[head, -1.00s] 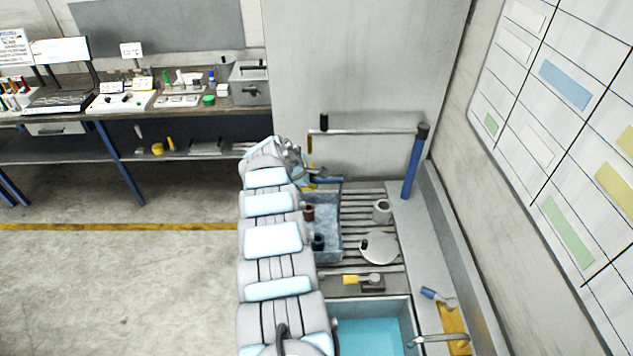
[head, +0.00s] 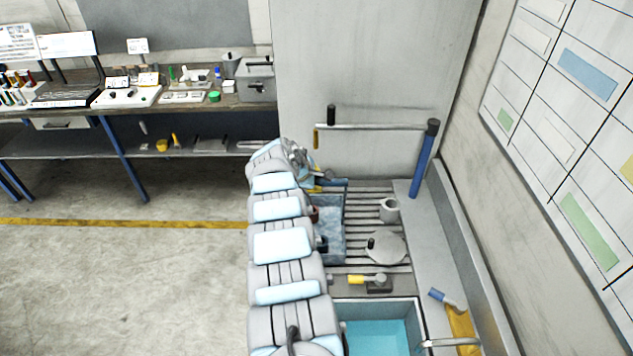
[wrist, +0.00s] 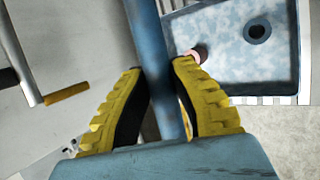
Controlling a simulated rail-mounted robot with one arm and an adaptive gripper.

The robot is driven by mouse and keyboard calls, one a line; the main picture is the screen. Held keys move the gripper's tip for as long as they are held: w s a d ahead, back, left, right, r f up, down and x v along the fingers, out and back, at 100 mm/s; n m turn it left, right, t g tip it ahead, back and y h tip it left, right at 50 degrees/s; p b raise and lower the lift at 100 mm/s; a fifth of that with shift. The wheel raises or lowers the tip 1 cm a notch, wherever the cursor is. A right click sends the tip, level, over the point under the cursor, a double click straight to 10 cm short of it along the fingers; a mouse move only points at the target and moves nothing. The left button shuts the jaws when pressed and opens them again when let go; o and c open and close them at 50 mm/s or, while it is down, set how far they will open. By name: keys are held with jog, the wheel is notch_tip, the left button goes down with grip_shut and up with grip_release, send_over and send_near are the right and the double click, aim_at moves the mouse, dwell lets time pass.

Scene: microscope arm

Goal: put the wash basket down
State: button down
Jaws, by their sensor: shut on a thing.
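My gripper has yellow ribbed fingers, shut on a blue bar that runs between them in the wrist view (wrist: 160,95). In the head view the gripper (head: 312,182) is partly hidden by my arm, at the far end of the draining board. I take the blue bar (head: 333,182) for the wash basket's handle; its join is not clear. The basket (head: 331,240) appears as a blue tub with a mottled interior, holding a dark round piece and a brownish one. It also shows upper right in the wrist view (wrist: 222,72). I cannot tell whether its base touches the slats.
The slatted draining board (head: 365,192) holds a grey cup (head: 389,210) and a round lid (head: 387,248). A yellow-handled tool (head: 368,279) lies nearer me. A sink with turquoise liquid (head: 375,338) is in front. A blue post with a horizontal bar (head: 422,165) stands at the back right.

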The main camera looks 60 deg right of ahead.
jog(key=shift+r, duration=0.1)
jog(key=c, duration=1)
grip_release()
jog(key=shift+c, duration=0.2)
jog(key=b+v, duration=0.1)
jog(key=v, duration=1)
jog(key=shift+a+r, duration=0.2)
jog(key=shift+r, duration=0.1)
jog(key=shift+w, duration=0.15)
